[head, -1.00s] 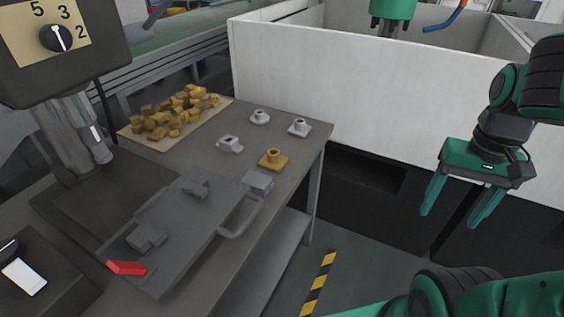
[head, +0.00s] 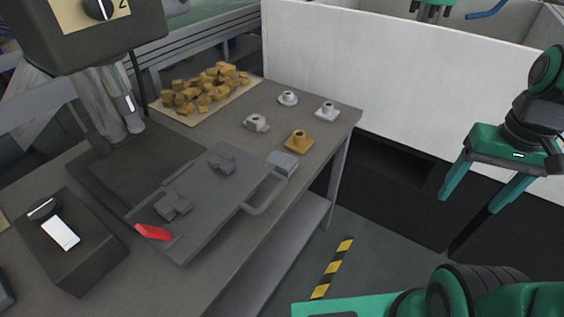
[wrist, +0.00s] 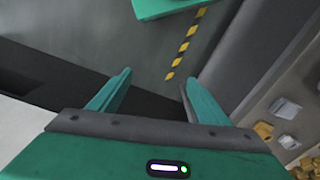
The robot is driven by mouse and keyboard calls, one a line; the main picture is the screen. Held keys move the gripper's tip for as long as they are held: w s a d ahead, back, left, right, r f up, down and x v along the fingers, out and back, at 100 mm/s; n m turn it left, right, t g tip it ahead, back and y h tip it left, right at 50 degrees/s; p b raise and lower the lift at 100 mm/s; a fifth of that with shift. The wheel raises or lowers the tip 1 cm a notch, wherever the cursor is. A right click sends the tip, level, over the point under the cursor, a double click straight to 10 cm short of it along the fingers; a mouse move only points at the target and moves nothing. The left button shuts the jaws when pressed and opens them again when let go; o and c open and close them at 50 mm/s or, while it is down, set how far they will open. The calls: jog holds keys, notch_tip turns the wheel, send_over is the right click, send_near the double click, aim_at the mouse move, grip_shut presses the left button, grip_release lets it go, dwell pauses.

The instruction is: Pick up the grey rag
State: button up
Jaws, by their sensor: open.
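I cannot make out a grey rag in either view. My gripper (head: 477,197) is open and empty at the right of the head view, in the air in front of the white-walled enclosure and to the right of the workbench. In the wrist view its two green fingers (wrist: 155,88) are spread apart, with dark floor and a yellow-black stripe beyond them. Nothing is between the fingers.
The grey workbench (head: 262,213) holds a dark plate with a handle (head: 195,205), a red lever (head: 153,232), yellow chunks on a board (head: 205,88), and several small flanged parts, one brass (head: 298,141). A white wall (head: 400,80) stands behind. Striped floor tape (head: 333,268) lies on open floor.

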jog(key=w+a+n+t, duration=0.1)
jog(key=w+a+n, duration=0.45)
jog(key=w, duration=0.55)
jog(key=n+t+y, duration=0.1)
jog(key=n+y, duration=0.3)
jog(key=n, duration=0.6)
send_near(282, 159)
jog(key=x, duration=0.3)
jog(key=shift+s+a+f, duration=0.1)
jog(key=shift+s, duration=0.1)
jog(key=shift+x, duration=2.9)
jog(key=shift+w, duration=0.15)
jog(key=c, duration=1.2)
jog(key=shift+c, duration=0.2)
notch_tip(282, 159, up, 10)
